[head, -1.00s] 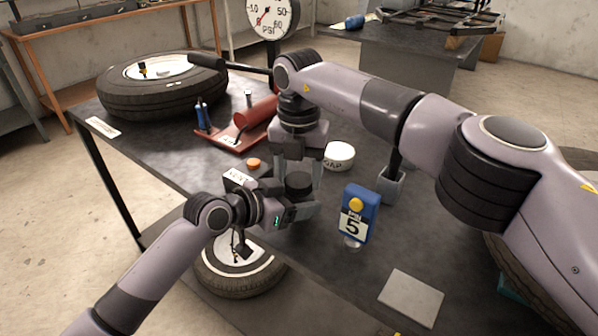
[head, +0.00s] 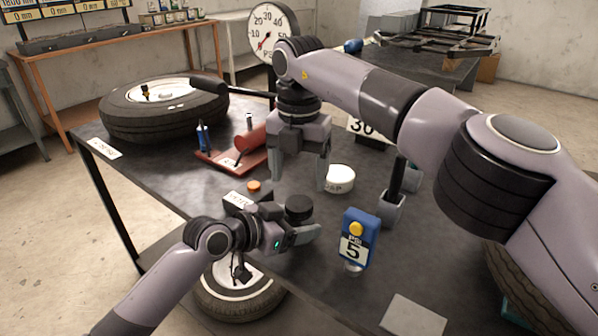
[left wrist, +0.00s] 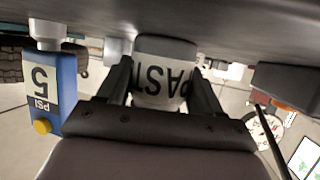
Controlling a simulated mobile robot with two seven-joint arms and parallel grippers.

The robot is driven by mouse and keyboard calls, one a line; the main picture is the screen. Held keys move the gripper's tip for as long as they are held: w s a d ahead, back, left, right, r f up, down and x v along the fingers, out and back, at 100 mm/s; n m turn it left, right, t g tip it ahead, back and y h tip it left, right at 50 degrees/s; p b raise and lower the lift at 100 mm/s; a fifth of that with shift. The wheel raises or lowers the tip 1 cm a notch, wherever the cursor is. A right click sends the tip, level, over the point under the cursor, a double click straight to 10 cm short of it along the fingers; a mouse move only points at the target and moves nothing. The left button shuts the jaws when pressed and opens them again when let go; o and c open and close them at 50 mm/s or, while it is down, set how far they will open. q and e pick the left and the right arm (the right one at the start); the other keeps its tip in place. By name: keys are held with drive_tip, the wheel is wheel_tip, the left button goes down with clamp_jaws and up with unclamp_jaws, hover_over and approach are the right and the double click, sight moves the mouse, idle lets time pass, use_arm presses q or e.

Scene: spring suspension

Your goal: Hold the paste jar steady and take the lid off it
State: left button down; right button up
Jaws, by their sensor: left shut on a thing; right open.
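The paste jar (left wrist: 165,85) is pale with large dark lettering in the left wrist view, where it appears upside down between my left fingers. In the head view its body is mostly hidden, and its round black lid (head: 299,204) shows on top. My left gripper (head: 298,225) is shut on the jar from the left at the table's near side. My right gripper (head: 298,182) points down, open and empty. Its fingertips are behind and above the lid in the picture, apart from it.
A blue PSI gauge (head: 358,238) stands right of the jar. A white round container (head: 339,179) and a grey holder (head: 392,210) are behind it. An orange cap (head: 254,186), a red tool tray (head: 228,160) and a tire (head: 163,112) lie to the left.

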sight(299, 203)
wheel_tip(299, 203, up, 2)
drive_tip(key=m, duration=0.2)
drive_tip(key=shift+m, duration=0.4)
wheel_tip(299, 203, down, 8)
drive_tip(key=shift+r, duration=0.15)
drive_tip(key=shift+c, duration=0.2)
drive_tip(key=c, duration=1)
drive_tip(key=shift+c, duration=0.2)
